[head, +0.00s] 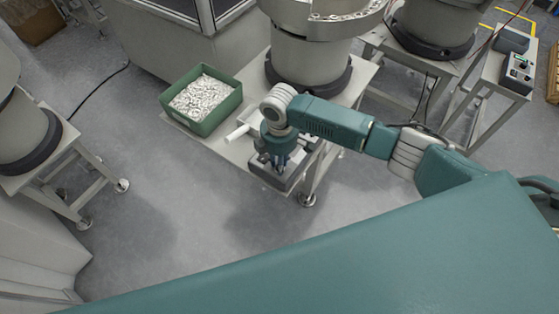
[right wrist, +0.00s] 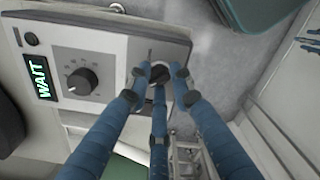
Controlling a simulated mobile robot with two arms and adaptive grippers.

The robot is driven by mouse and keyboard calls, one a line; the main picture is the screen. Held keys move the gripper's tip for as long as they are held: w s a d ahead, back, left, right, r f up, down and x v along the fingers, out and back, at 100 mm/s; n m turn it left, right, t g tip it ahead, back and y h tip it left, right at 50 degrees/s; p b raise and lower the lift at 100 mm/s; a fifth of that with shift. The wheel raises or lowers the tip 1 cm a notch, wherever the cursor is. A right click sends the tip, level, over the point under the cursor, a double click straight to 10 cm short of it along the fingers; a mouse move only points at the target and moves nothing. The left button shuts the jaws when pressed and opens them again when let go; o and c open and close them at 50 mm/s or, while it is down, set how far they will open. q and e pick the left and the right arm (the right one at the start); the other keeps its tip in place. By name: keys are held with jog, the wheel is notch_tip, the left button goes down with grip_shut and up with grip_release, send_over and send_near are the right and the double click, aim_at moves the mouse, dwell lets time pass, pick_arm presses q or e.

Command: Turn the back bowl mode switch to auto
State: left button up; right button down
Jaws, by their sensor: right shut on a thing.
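The control box (head: 268,175) sits at the front edge of the feeder table, under my right gripper (head: 279,160). In the right wrist view, the box's grey panel (right wrist: 115,58) carries a lit green "WAIT" display (right wrist: 41,77) and a dial knob (right wrist: 82,81) with a scale. The dark mode switch (right wrist: 158,72) is at the panel's other end, between the blue fingers of my right gripper (right wrist: 158,78). The fingers are shut on the switch and partly cover it and its markings, so I cannot read its position. My left gripper is not in view.
A green bin (head: 205,126) of small pale parts stands left of my right arm. The bowl feeder (head: 308,55) stands behind the gripper. Another feeder (head: 28,130) is at left, and a second control box (head: 517,72) is at far right. Open floor lies in front.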

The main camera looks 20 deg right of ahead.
jog(key=shift+w+n, duration=0.1)
jog(key=shift+n, duration=0.6)
jog(key=c, duration=1.5)
grip_release()
notch_tip(320, 180, up, 12)
jog(key=shift+r, duration=0.1)
